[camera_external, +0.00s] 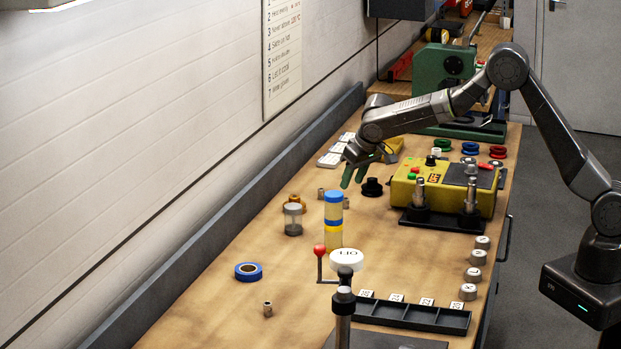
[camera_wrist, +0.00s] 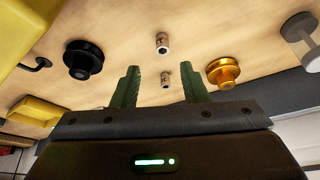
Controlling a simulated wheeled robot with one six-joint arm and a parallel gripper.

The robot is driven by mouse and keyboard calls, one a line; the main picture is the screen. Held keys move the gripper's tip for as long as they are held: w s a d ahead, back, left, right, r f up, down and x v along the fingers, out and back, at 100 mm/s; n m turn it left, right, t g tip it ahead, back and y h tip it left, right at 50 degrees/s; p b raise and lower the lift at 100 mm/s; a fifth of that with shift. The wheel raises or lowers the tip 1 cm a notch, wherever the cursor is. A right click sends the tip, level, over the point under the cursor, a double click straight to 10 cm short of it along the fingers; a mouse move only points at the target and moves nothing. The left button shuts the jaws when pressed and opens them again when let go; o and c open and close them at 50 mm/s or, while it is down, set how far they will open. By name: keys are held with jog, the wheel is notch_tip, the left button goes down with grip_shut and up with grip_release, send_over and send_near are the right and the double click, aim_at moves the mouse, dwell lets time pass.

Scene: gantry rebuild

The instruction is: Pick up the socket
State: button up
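My gripper (camera_external: 357,173) has green fingers, also seen in the wrist view (camera_wrist: 162,86). They are apart with nothing held, above the bench. Their exact height is hard to tell.
A black knob (camera_wrist: 83,59) and a gold knob (camera_wrist: 223,72) flank the sockets. A yellow control box (camera_external: 440,195) is to the right. The bench's left foreground is mostly clear.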

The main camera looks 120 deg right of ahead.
aim_at(348, 204)
jog(key=shift+a+p+x, duration=0.15)
jog(key=shift+p+x, duration=0.3)
jog(key=shift+x, duration=0.95)
jog(key=shift+a+p+x, duration=0.15)
jog(key=shift+p+x, duration=0.3)
jog(key=shift+x, duration=0.95)
grip_shut()
